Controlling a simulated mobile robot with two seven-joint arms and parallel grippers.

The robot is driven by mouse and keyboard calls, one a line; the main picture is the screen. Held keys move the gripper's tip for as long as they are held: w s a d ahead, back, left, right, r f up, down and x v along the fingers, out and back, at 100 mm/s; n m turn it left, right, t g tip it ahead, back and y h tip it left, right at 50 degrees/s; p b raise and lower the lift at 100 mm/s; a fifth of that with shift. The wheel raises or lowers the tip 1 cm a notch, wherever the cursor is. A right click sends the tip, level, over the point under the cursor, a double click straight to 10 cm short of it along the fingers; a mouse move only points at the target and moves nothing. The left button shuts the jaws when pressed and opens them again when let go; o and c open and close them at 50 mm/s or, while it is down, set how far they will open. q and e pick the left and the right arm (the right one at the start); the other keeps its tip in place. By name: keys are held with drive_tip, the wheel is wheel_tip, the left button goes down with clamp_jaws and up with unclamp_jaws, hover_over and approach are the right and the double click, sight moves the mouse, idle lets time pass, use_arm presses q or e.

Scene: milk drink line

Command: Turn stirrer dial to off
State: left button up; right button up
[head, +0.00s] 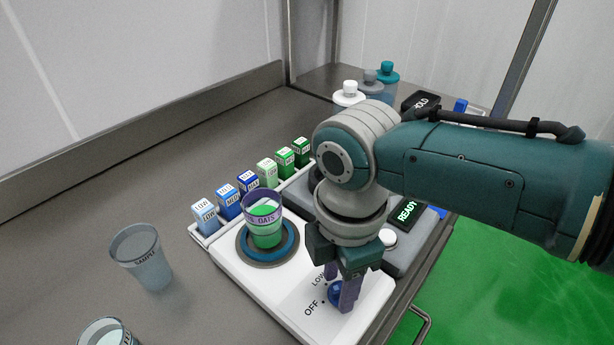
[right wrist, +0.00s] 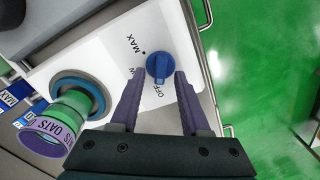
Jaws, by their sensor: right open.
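The stirrer dial is a round blue knob (head: 335,292) on the front of the white stirrer (head: 283,294), and it also shows in the right wrist view (right wrist: 159,67). Printed marks OFF, LOW and MAX stand around it, with LOW partly hidden by a finger in the wrist view. I cannot tell for sure which mark the dial points at. My right gripper (head: 346,297) points down over the dial. In the wrist view its purple fingertips (right wrist: 159,74) are apart, one on each side of the knob. Contact is unclear. My left gripper is out of view.
A cup marked OATS (head: 264,222) stands on the stirrer's round blue-ringed plate. A row of small cartons (head: 227,201) stands behind it. A clear cup (head: 143,259) is on the left counter. A grey device with a READY display (head: 407,211) is beside the stirrer.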

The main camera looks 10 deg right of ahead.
sight(338, 287)
wheel_tip(338, 287, up, 10)
drive_tip(key=p, duration=0.2)
drive_tip(key=shift+p, duration=0.35)
drive_tip(key=shift+f, duration=0.1)
drive_tip(key=s+a+m+t+y, duration=0.2)
drive_tip(key=s+m+y, duration=0.1)
drive_tip(key=s+m, duration=0.55)
drive_tip(key=s+d+r+m+t+h, duration=0.2)
drive_tip(key=s+d+r+m+h, duration=0.15)
drive_tip(key=s+d+m, duration=0.6)
wheel_tip(338, 287, up, 36)
drive_tip(key=w+d+p, duration=0.1)
drive_tip(key=p, duration=3.5)
drive_tip(key=shift+w+d+f+y, duration=0.2)
drive_tip(key=shift+d+y, duration=0.05)
drive_tip(key=shift+y, duration=0.1)
